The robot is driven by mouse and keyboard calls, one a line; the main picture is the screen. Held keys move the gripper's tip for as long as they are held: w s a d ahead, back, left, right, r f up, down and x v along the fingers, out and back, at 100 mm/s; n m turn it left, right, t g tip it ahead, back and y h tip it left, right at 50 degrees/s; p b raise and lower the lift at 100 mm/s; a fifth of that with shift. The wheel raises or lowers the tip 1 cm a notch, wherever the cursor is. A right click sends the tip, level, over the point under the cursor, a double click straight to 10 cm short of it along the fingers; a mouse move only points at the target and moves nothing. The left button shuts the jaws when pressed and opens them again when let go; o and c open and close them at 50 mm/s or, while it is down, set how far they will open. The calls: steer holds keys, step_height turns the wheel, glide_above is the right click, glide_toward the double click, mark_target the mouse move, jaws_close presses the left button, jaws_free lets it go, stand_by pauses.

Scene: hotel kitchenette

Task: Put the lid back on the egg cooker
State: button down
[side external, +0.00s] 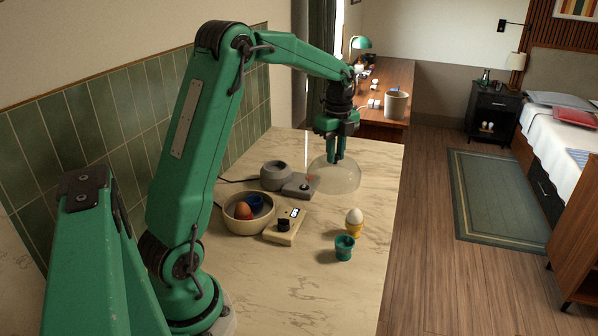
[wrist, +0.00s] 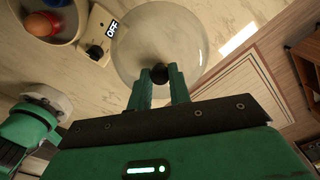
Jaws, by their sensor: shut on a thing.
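The lid is a clear dome (side external: 345,180) with a dark knob (wrist: 160,76) on top. My gripper (side external: 336,158) is above it, with its two fingers shut on the knob, as the wrist view shows. I cannot tell whether the rim touches the counter or hangs just above it. The egg cooker (side external: 232,224) looks like the cream round bowl with a box (side external: 282,232) attached, left of the lid and nearer the side camera. It is uncovered, and a brown-orange egg and a blue piece show inside. Its display reads OFF (wrist: 112,29) in the wrist view.
A grey appliance (side external: 275,177) with a round opening and a box stands between the lid and the tiled wall. A white egg in a yellow cup (side external: 354,230) and a teal cup (side external: 344,248) stand near the counter's right edge. The front counter is clear.

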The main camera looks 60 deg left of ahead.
steer(key=s+a+n, duration=0.2)
steer(key=s+a, duration=0.2)
steer(key=s, duration=0.7)
steer(key=s+a+n, duration=0.2)
steer(key=s+a, duration=0.2)
steer(key=s, duration=0.7)
steer(key=shift+a+r, duration=0.15)
steer(key=shift+a, duration=0.05)
steer(key=shift+f, duration=0.2)
step_height(320, 180, down, 6)
steer(key=shift+f, duration=0.15)
stand_by(2.0)
steer(key=c, duration=0.7)
jaws_free()
